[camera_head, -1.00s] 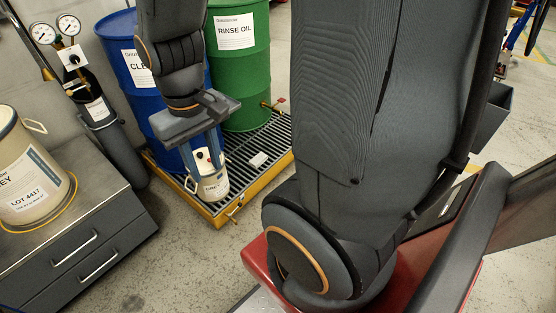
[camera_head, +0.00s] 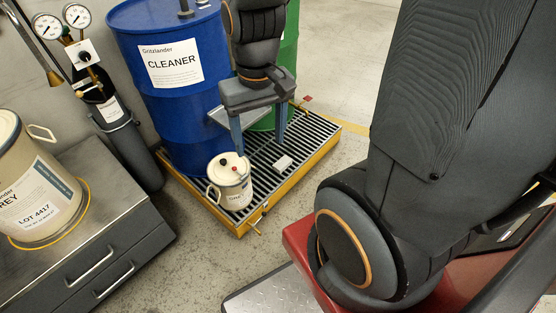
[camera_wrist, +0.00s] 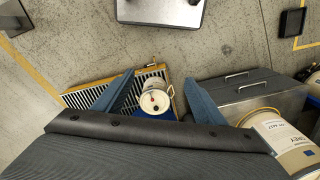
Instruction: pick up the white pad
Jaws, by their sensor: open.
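The small white pad (camera_head: 283,163) lies flat on the slatted grate of the yellow-edged pallet, toward its right front edge. My gripper (camera_head: 259,147) points down over the grate, with its two blue fingers spread and nothing seen between them. In the head view the fingers show just above and left of the pad, apart from it as far as I can tell. In the wrist view the open fingers (camera_wrist: 158,77) frame the grate and the cream pail; I cannot make out the pad clearly there.
The cream pail (camera_head: 230,180) stands on the pallet (camera_head: 243,228) left of my gripper. The blue CLEANER drum (camera_head: 165,110) stands behind, and a green drum (camera_head: 290,60) is partly hidden by my arm. A grey cabinet (camera_head: 110,260) holds a larger pail (camera_head: 40,190).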

